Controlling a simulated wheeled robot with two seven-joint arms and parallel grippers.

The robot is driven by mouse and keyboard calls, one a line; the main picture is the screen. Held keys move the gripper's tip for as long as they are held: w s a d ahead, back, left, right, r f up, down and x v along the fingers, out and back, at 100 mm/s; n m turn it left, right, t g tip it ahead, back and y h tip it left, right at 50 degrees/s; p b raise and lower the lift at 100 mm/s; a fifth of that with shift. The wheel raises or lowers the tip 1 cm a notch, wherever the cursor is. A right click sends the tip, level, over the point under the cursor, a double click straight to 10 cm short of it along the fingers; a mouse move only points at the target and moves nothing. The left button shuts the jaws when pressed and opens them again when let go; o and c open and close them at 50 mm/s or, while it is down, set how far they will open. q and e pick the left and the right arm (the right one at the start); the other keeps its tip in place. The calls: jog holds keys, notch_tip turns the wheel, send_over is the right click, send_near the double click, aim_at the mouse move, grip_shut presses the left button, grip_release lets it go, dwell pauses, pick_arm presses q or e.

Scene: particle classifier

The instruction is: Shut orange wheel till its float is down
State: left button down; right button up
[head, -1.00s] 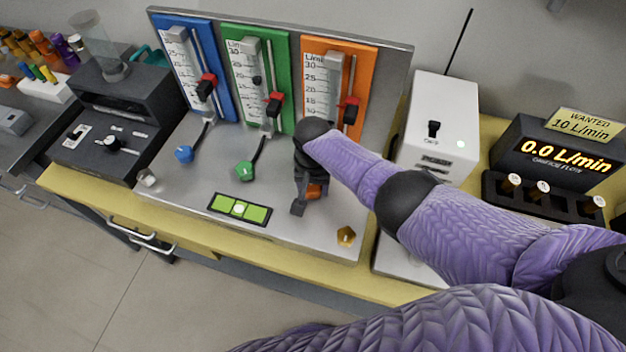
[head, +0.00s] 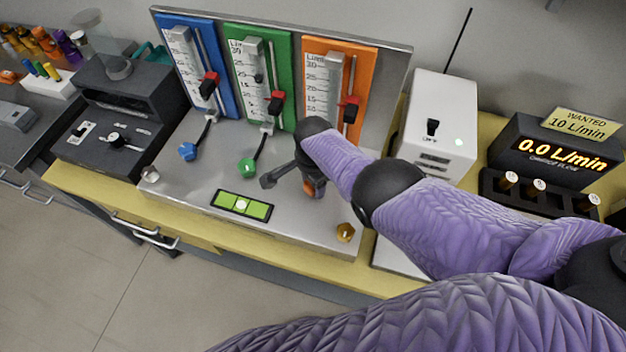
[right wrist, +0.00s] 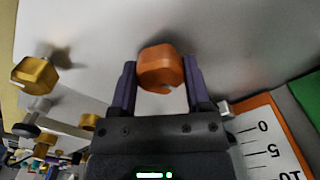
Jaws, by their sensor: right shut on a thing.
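The orange wheel (right wrist: 160,68) sits between the two fingers of my right gripper (right wrist: 159,75) in the right wrist view, and the gripper is shut on it. In the head view only a bit of the orange wheel (head: 318,188) shows under my right gripper (head: 311,190). The orange flowmeter panel (head: 367,67) stands behind it with a scale, a tube and a red-and-black slider (head: 348,109). I cannot make out its float in either view. My left gripper is not in view.
A blue wheel (head: 187,151) and green wheel (head: 247,168) stand left of my right gripper, below their panels. A green level (head: 242,205) and brass knob (head: 345,232) are near the front edge. The display (head: 562,152) reads 0.0 L/min; a sign (head: 583,124) says 10 L/min.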

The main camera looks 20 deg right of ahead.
jog(key=shift+w+r+m, duration=0.1)
jog(key=shift+w+m, duration=0.05)
jog(key=shift+m, duration=0.35)
jog(key=o, duration=1.3)
jog(key=shift+d, duration=0.1)
jog(key=shift+r+p, duration=0.25)
jog(key=shift+p, duration=0.05)
notch_tip(320, 180, up, 9)
jog(key=p, duration=0.7)
jog(key=shift+r+p, duration=0.15)
jog(key=shift+p, duration=0.15)
